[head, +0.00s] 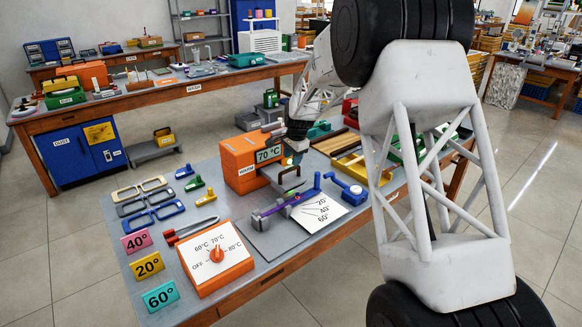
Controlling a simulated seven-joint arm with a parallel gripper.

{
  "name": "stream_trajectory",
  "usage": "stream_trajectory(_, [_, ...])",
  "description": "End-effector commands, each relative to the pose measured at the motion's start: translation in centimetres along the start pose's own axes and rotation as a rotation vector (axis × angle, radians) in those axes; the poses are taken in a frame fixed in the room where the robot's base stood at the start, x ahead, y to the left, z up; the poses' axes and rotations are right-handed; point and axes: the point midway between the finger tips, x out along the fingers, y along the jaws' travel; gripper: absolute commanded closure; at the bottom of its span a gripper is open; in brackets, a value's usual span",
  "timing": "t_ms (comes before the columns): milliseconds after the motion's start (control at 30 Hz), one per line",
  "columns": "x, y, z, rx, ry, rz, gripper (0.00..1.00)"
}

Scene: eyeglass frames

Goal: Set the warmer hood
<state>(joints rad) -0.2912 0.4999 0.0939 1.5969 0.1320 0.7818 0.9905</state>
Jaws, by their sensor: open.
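The orange warmer (238,163) stands near the middle of the grey-topped bench, and its display reads 70 °C. A dark curved handle (290,172) shows at its right side, above a grey part (285,184) that may be the hood. I cannot tell exactly how the hood sits. My gripper (291,160) is just right of the display, above the handle, pointing down. It is open, with its fingers small and partly dark in the picture. I cannot tell whether it touches the handle. My own arm hides part of the bench at the right.
A dial box (215,256) with an orange knob is at the front. A bending jig with a purple bar (292,203) and an angle chart (320,211) are right of centre.

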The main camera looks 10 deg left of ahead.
Motion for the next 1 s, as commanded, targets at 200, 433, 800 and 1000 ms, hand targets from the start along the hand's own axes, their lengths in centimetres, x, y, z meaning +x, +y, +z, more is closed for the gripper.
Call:
stream_trajectory(200, [2.8, 0.0, 0.0, 0.0, -0.001, 0.001, 0.58])
stream_trajectory(433, [4.5, 0.0, 0.0, 0.0, 0.0, 0.0, 0.58])
stream_trajectory(800, [4.8, 0.0, 0.0, 0.0, 0.0, 0.0, 0.58])
stream_trajectory(1000, [4.8, 0.0, 0.0, 0.0, 0.0, 0.0, 0.86])
